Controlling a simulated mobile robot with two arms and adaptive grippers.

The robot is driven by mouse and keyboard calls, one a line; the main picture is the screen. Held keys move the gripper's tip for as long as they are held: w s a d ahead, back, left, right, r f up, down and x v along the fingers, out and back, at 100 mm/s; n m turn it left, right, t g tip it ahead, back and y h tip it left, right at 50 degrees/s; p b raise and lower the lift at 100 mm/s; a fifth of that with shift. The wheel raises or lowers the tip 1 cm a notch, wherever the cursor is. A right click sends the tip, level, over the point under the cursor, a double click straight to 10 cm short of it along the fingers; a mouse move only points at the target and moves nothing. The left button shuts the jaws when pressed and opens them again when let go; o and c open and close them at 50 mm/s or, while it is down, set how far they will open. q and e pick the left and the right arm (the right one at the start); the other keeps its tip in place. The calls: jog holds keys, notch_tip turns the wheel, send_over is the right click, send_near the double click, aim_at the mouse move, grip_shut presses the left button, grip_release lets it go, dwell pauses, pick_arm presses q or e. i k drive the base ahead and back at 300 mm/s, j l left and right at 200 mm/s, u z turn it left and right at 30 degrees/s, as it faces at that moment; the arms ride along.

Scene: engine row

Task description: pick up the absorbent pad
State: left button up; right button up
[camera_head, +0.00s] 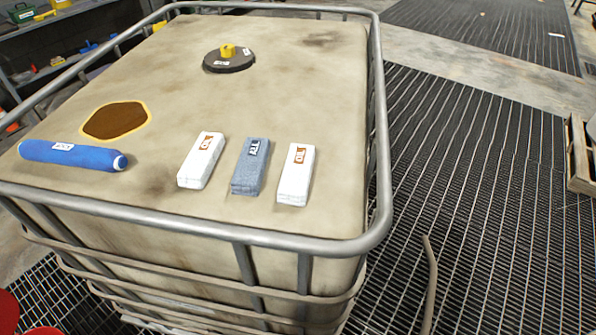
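Three oblong pads lie side by side near the front edge of the tank top (300,80). The left one is a white pad (202,165) with an orange label. The middle one is a grey-blue pad (248,170) with a dark and white label. The right one is a white pad (295,180) with an orange label. Small gaps separate them, and nothing covers them. The frames do not show which of them the task means. Neither of my grippers is in view.
A blue roll (75,155) lies left of the pads, near a dark brown patch (116,120) edged in yellow. A round black cap (228,62) stands farther back. A raised metal rail (190,217) rings the top. Grated floor (470,170) lies to the right.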

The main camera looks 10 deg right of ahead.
aim_at(195, 173)
jog(key=k+j+u, duration=0.1)
jog(key=j+u, duration=0.15)
jog(key=j, duration=0.4)
jog(key=j+u, duration=0.2)
jog(key=j, duration=0.5)
jog(key=k, duration=0.05)
